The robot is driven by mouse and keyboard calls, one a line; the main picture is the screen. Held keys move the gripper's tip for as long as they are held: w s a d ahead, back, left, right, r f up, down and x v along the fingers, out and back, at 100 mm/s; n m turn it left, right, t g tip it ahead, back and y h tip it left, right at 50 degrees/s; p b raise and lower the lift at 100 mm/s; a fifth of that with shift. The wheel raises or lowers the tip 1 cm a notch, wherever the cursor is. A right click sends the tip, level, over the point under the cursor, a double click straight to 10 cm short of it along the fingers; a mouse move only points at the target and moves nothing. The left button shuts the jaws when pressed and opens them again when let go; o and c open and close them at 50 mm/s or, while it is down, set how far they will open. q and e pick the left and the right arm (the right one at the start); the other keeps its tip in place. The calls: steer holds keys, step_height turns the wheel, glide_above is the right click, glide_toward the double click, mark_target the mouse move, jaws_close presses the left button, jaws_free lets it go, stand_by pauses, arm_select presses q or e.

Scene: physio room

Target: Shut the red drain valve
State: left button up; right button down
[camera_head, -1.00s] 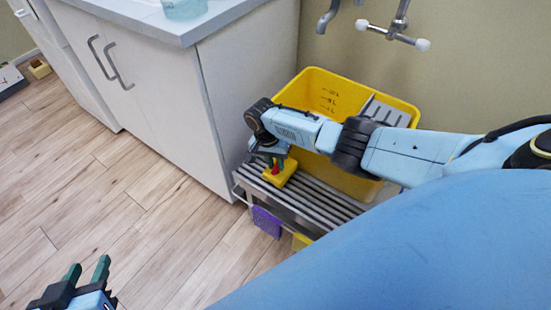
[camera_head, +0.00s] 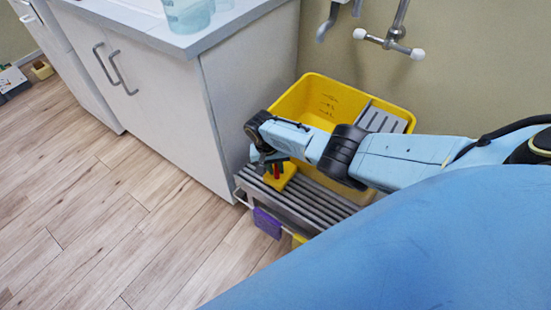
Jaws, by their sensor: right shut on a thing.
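The red drain valve (camera_head: 277,171) shows as a small red piece at the yellow block (camera_head: 286,179) low at the front left of the yellow tub (camera_head: 295,103). My right gripper (camera_head: 273,168) reaches down over it from above and is shut on the red valve. My wrist and fingers hide most of the valve, so its exact angle cannot be told. My left gripper is out of view.
The tub stands on a slatted metal rack (camera_head: 315,203) with a purple cloth (camera_head: 267,223) hanging at its front. A white cabinet (camera_head: 160,105) stands close on the left. A wall tap (camera_head: 393,40) is above. A blue padded surface (camera_head: 430,250) fills the lower right.

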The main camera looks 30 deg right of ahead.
steer(key=n+p, duration=0.1)
steer(key=n, duration=0.3)
steer(key=n+t+p, duration=0.1)
steer(key=n+p, duration=0.1)
steer(key=n, duration=0.2)
steer(key=shift+s+a+r+t, duration=0.1)
steer(key=shift+s+t, duration=0.05)
steer(key=shift+t, duration=0.15)
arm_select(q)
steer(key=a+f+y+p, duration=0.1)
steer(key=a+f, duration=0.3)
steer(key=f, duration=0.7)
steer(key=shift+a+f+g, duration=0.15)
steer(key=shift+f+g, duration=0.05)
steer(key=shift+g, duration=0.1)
arm_select(e)
steer(key=shift+n, duration=1.4)
steer(key=c, duration=1.3)
jaws_free()
arm_select(q)
steer(key=shift+p, duration=0.3)
arm_select(e)
steer(key=shift+s, duration=0.1)
